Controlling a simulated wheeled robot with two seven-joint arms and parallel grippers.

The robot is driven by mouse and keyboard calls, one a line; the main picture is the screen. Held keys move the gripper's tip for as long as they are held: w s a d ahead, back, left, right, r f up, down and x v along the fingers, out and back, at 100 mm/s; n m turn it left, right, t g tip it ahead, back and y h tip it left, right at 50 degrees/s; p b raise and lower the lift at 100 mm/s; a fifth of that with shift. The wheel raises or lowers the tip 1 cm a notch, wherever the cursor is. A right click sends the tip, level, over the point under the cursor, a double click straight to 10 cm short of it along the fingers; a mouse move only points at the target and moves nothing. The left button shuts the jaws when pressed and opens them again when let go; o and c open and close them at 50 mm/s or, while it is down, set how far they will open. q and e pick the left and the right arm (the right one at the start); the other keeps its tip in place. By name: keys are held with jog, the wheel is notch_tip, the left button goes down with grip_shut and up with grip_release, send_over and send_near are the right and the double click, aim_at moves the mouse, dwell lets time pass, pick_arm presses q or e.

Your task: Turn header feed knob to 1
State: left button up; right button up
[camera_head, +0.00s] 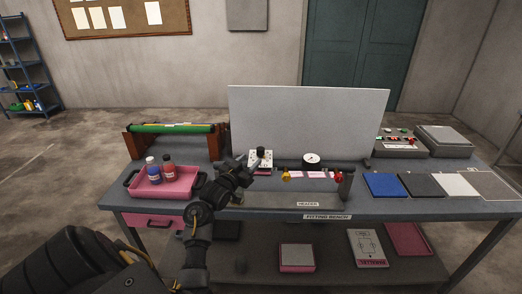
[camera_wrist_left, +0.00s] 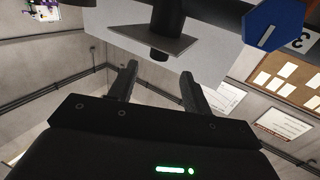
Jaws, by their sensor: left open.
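A black knob (camera_head: 261,151) stands above a small white marked plate (camera_head: 261,164) at the left of the header on the bench; the number it points to is too small to read. My left gripper (camera_head: 251,162) is just left of the plate, its fingers apart and empty. In the left wrist view its two fingers (camera_wrist_left: 159,80) point towards a dark square plate (camera_wrist_left: 160,42) with a short black stub (camera_wrist_left: 158,56), which lies ahead of the tips, not clearly between them. My right gripper is out of view. The header label (camera_head: 308,204) is on the front edge.
A round gauge (camera_head: 311,160), yellow fitting (camera_head: 286,176) and red fitting (camera_head: 338,178) are right of the knob. A grey-white panel (camera_head: 310,120) stands behind. A pink tray (camera_head: 180,190) with bottles is left. A blue hexagonal piece (camera_wrist_left: 274,25) shows in the wrist view.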

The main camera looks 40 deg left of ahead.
aim_at(259, 152)
pick_arm(q)
jog(key=w, duration=0.2)
jog(key=w+a+p, duration=0.1)
jog(key=w, duration=0.2)
jog(key=w+p, duration=0.1)
jog(key=w, duration=0.1)
jog(key=shift+w+a, duration=0.15)
jog(key=shift+w, duration=0.05)
jog(key=shift+w+a, duration=0.1)
jog(key=shift+w, duration=0.6)
jog(key=shift+f, duration=0.1)
jog(key=c, duration=0.9)
